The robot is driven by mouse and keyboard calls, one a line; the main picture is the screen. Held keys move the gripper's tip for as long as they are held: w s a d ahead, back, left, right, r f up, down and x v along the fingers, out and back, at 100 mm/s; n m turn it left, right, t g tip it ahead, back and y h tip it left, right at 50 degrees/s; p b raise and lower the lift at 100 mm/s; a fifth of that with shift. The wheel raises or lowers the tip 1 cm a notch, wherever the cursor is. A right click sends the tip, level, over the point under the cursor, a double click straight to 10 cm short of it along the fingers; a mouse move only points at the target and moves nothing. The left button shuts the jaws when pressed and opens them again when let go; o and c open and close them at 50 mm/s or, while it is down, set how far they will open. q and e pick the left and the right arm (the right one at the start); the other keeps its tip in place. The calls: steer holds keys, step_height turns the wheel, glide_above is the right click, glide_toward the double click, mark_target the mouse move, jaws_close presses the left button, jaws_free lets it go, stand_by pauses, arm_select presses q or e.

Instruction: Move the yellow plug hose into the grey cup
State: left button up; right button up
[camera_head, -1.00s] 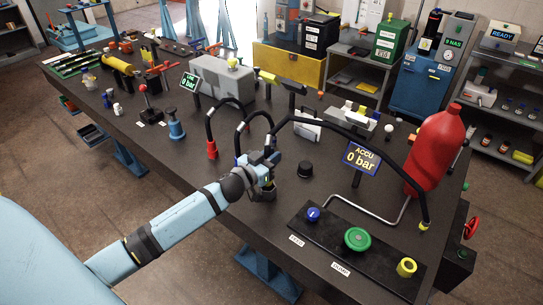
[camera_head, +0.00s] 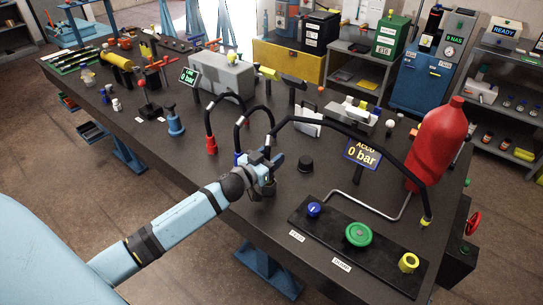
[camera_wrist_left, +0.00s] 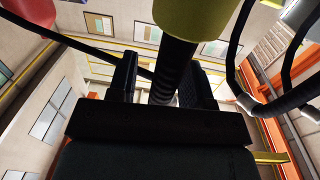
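The yellow plug (camera_wrist_left: 195,15) shows at the top edge of the left wrist view, on a thick black hose (camera_wrist_left: 174,68). My left gripper (camera_head: 266,157) has its fingers (camera_wrist_left: 160,80) on either side of this hose. A gap shows between the hose and the left finger; the right finger is partly behind the hose. In the head view the gripper covers the plug. A dark grey cup-like fitting (camera_head: 268,188) shows just below the gripper. Whether the plug sits in it is hidden. My right gripper is not in view.
Hoses with a red end (camera_head: 211,144) and a blue end (camera_head: 240,158) stand left of the gripper. A black knob (camera_head: 305,164), the ACCU sign (camera_head: 362,154), a red bottle (camera_head: 436,145) and a valve panel (camera_head: 325,230) are to the right. The front left tabletop is clear.

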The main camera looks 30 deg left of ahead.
arm_select(q)
steer(key=shift+s+a+f, duration=0.1)
steer(key=shift+s+f, duration=0.05)
steer(key=shift+s, duration=0.35)
steer(key=s+a+b, duration=0.1)
steer(key=s, duration=1.1)
steer(key=shift+s+a+r+b, duration=0.2)
steer(key=shift+s+a+b, duration=0.15)
steer(key=shift+a, duration=0.05)
steer(key=shift+f, duration=0.1)
steer(key=s+d+f+g+p, duration=0.3)
steer(key=s+d+f+p, duration=0.1)
steer(key=s+d, duration=0.3)
steer(key=s+d+f+m+g+p, duration=0.1)
steer(key=s+d+f+g+p, duration=0.2)
steer(key=s+d+f, duration=0.4)
steer(key=s+d, duration=0.1)
steer(key=d, duration=0.3)
steer(key=shift+d+f+g+h+p, duration=0.15)
steer(key=shift+d+g+h+p, duration=0.15)
steer(key=shift+d+g+p, duration=0.1)
